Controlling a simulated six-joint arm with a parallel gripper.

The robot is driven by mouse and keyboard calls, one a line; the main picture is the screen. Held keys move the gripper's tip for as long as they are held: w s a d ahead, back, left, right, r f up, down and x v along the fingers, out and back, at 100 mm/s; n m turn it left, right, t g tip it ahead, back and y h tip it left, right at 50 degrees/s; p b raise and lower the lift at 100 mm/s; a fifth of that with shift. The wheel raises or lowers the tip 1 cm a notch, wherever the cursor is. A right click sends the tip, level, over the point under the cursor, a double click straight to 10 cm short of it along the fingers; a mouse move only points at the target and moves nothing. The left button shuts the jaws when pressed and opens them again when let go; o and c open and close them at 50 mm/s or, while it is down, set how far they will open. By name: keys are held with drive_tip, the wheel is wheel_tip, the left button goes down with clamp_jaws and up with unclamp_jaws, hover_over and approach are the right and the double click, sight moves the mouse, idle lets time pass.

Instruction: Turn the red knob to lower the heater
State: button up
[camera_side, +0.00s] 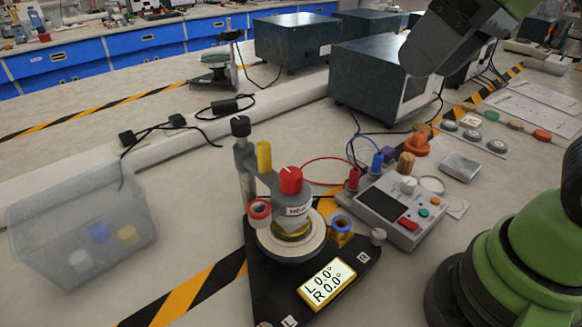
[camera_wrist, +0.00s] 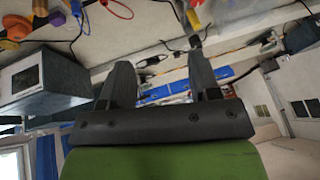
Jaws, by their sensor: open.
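The red knob (camera_side: 290,180) is a short upright cap with a white mark on top. It sits on the heater (camera_side: 293,207), a grey cylinder with a partly readable label, above a brass part and a pale round plate. The heater stands on a black triangular base (camera_side: 262,285). A small display (camera_side: 327,284) on the base reads L 0.0° and R 0.0°. My gripper (camera_wrist: 161,78) shows in the wrist view with its two dark fingers apart and nothing between them. Its fingertips cannot be made out in the side view. I cannot identify the red knob in the wrist view.
A yellow knob (camera_side: 263,156), a grey post (camera_side: 242,165) and a blue-ringed brass part (camera_side: 341,229) stand close around the heater. A control box (camera_side: 395,208) with cables is to the right. A clear bin (camera_side: 82,235) is at left. Dark instrument boxes (camera_side: 372,82) stand behind.

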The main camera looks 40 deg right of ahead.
drive_tip(key=w+a+f+n+g, duration=0.1)
drive_tip(key=w+a+n+g, duration=0.2)
drive_tip(key=w+a+n, duration=0.35)
drive_tip(key=n+g+h, duration=0.2)
drive_tip(key=n, duration=0.3)
approach(291, 173)
drive_tip(key=shift+w+a+m, duration=0.1)
drive_tip(key=shift+a+m, duration=0.05)
drive_tip(key=shift+m, duration=0.1)
wheel_tip(291, 173, down, 10)
drive_tip(key=shift+r, duration=0.15)
drive_tip(key=shift+c, duration=0.2)
drive_tip(key=c, duration=0.9)
